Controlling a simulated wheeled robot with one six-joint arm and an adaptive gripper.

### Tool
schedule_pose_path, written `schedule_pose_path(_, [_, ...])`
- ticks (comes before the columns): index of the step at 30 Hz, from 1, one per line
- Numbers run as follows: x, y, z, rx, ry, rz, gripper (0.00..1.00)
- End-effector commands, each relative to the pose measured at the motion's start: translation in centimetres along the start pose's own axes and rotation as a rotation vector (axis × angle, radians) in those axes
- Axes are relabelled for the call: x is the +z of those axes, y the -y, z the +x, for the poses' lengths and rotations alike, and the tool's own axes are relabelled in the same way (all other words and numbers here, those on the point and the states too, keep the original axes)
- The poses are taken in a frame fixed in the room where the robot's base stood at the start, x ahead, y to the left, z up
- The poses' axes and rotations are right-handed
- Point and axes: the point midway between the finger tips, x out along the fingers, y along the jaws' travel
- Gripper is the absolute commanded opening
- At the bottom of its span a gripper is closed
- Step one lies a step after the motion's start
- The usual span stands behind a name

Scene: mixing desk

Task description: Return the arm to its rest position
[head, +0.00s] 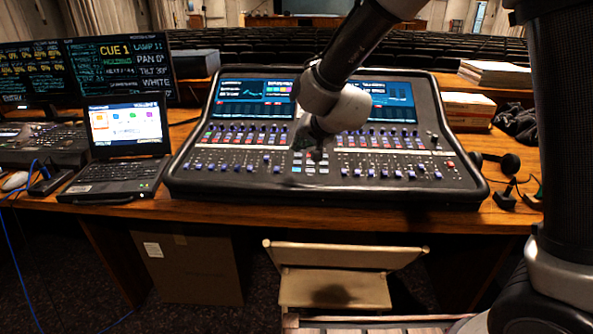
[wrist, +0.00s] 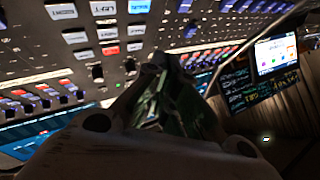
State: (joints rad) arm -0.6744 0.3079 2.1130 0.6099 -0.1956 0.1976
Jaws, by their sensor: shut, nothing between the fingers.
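My gripper (head: 313,143) hangs over the middle of the mixing desk (head: 232,183) in the head view, between its left and right fader banks. It looks dark and small below my pale wrist link. In the wrist view my gripper (wrist: 165,75) shows from behind with its fingers together and nothing held. The mixing desk (wrist: 60,63) fills the upper left there, tilted, with its buttons close to the fingertips. I cannot tell whether the fingertips touch the panel.
An open laptop (head: 125,130) stands left of the desk, with monitors (head: 120,65) behind it. A chair (head: 335,290) stands in front.

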Motion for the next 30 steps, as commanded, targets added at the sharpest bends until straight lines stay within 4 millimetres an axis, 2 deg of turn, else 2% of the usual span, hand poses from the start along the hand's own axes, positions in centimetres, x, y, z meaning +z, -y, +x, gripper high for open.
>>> schedule_pose_path(2, [0.0,0.0,0.0,0.0,0.001,-0.004,0.0])
schedule_pose_path(5, [1.2,-0.2,0.0,0.009,0.052,-0.026,0.0])
schedule_pose_path(8, [4.3,-1.4,-0.4,0.035,0.18,-0.093,0.0])
schedule_pose_path(11, [7.9,-3.3,-2.3,0.07,0.342,-0.186,0.0])
schedule_pose_path(12, [8.9,-4.2,-3.9,0.081,0.406,-0.23,0.0])
schedule_pose_path(15, [9.3,-7.0,-8.8,0.114,0.527,-0.311,0.0])
schedule_pose_path(17, [9.0,-8.9,-12.0,0.138,0.581,-0.347,0.0])
schedule_pose_path(20, [8.1,-12.4,-17.9,0.185,0.645,-0.394,0.0])
schedule_pose_path(21, [7.7,-14.0,-20.5,0.209,0.663,-0.406,0.0])
schedule_pose_path(27, [6.7,-21.5,-33.0,0.343,0.657,-0.402,0.0])
schedule_pose_path(30, [6.5,-23.9,-37.4,0.399,0.584,-0.365,0.0])
